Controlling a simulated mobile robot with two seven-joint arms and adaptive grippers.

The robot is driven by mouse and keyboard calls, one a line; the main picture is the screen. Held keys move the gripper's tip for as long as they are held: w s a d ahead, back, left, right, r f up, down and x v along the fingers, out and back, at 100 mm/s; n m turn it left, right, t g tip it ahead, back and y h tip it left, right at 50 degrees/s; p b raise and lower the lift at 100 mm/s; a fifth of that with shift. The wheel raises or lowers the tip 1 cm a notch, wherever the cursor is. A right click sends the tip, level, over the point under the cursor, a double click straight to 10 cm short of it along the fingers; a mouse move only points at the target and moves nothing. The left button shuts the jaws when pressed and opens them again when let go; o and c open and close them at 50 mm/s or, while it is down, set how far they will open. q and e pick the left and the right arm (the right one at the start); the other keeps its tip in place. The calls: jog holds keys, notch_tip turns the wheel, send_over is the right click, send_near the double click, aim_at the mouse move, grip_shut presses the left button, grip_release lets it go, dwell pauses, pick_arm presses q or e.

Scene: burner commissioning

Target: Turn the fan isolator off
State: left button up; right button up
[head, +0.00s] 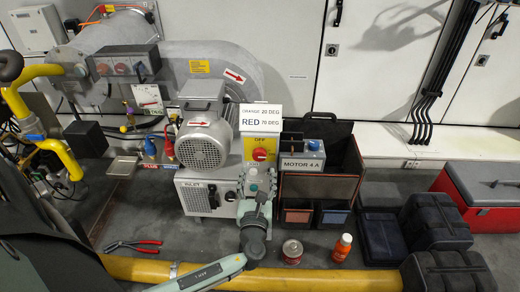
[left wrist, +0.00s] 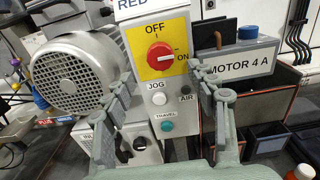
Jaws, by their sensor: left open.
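The fan isolator is a red rotary knob (head: 260,155) on a yellow plate on the front of a grey control box (head: 248,150). In the left wrist view the knob (left wrist: 159,57) has OFF above it and ON to its right, and its white mark lies toward ON. My left gripper (head: 258,187) is open in front of the box, just below the knob in the head view. In the left wrist view its fingers (left wrist: 164,82) stand on either side of the box's lower front, with nothing between them gripped. My right gripper is not in view.
Below the knob are a white JOG button (left wrist: 159,99) and a green TRAVEL button (left wrist: 167,126). A motor (head: 204,140) stands left of the box. A MOTOR 4 A unit (head: 303,157) is close on the right. A yellow pipe (head: 330,275) crosses the floor in front.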

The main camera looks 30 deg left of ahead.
aim_at(259, 157)
pick_arm(q)
jog(key=x, duration=0.7)
jog(key=shift+d+r, duration=0.1)
jog(key=shift+w+a, duration=0.25)
jog(key=shift+w, duration=0.05)
jog(key=shift+c, duration=0.4)
jog(key=c, duration=1.1)
